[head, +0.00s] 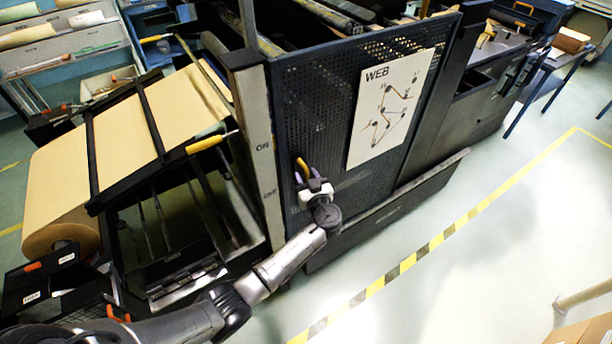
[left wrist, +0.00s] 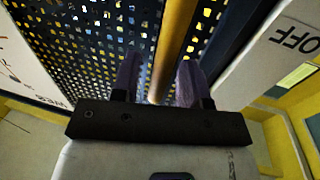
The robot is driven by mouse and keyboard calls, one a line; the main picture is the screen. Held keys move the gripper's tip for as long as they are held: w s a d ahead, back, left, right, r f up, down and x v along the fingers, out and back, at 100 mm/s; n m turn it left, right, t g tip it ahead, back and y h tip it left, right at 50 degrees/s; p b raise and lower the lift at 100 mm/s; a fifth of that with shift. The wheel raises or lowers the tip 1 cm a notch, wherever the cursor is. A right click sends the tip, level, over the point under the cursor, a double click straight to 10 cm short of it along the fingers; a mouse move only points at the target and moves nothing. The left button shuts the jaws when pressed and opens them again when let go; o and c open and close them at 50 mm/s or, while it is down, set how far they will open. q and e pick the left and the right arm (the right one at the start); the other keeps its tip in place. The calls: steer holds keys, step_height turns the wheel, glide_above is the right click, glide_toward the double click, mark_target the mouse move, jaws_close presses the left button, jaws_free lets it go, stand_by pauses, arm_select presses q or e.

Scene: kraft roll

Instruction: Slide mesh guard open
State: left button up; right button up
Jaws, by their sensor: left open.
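The mesh guard (head: 312,100) is a dark perforated panel across the machine's front, beside a post marked OFF. It carries a white WEB sign (head: 388,108). Its yellow handle (head: 303,164) is an upright bar near the guard's left edge, partly hidden by my gripper in the head view. My left gripper (head: 310,176) is at the handle with its purple fingers open. In the left wrist view the handle (left wrist: 174,40) runs between the two fingers of the gripper (left wrist: 158,80). I cannot tell whether either finger touches it. My right gripper is not in view.
A large kraft paper roll (head: 65,215) and its sloping web stand left of the guard. The OFF post (head: 260,150) is close beside the handle. A low dark panel (head: 390,212) runs below the guard. Floor beyond the yellow-black tape (head: 440,240) is mostly clear.

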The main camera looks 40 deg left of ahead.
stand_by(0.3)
arm_select(q)
jaws_close()
stand_by(0.4)
